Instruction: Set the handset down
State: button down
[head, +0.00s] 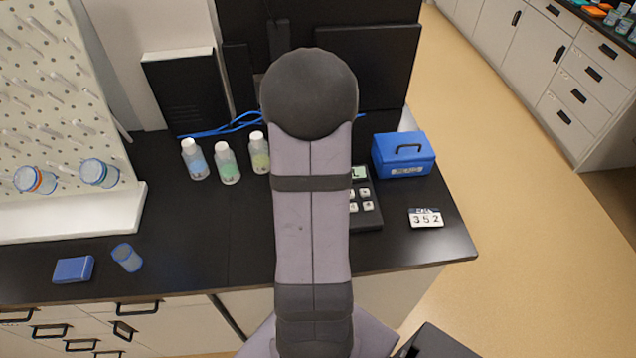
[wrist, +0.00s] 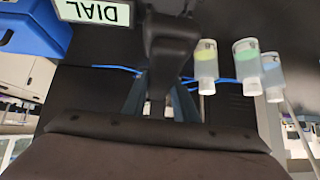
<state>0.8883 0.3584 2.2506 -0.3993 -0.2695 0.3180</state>
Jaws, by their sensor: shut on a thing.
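In the wrist view, the dark handset (wrist: 172,45) is held at my gripper (wrist: 160,98), whose jaws are shut on it. The handset extends upward in that picture from between the fingers. In the head view my arm hides the gripper and the handset. The phone base (head: 363,208), dark with pale keys and a small display, lies on the black bench just right of my arm, partly covered by it. I cannot tell how far the handset is from the base.
A blue box (head: 404,156) and a number card (head: 426,218) reading 352 are right of the base. Several capped bottles (head: 227,164) stand left of my arm. A monitor (head: 368,70) is behind. A white pegboard rack (head: 60,110) is far left.

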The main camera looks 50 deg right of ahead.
jog(key=w+d+f+p, duration=0.1)
jog(key=w+d, duration=0.2)
jog(key=d, duration=0.4)
jog(key=w+d+f+p, duration=0.2)
jog(key=w+d, duration=0.2)
jog(key=d, duration=0.2)
notch_tip(320, 180, down, 5)
jog(key=b, duration=0.4)
jog(key=shift+s+d+f, duration=0.15)
jog(key=shift+f, duration=0.45)
jog(key=shift+f+b, duration=0.7)
jog(key=shift+f, duration=1.15)
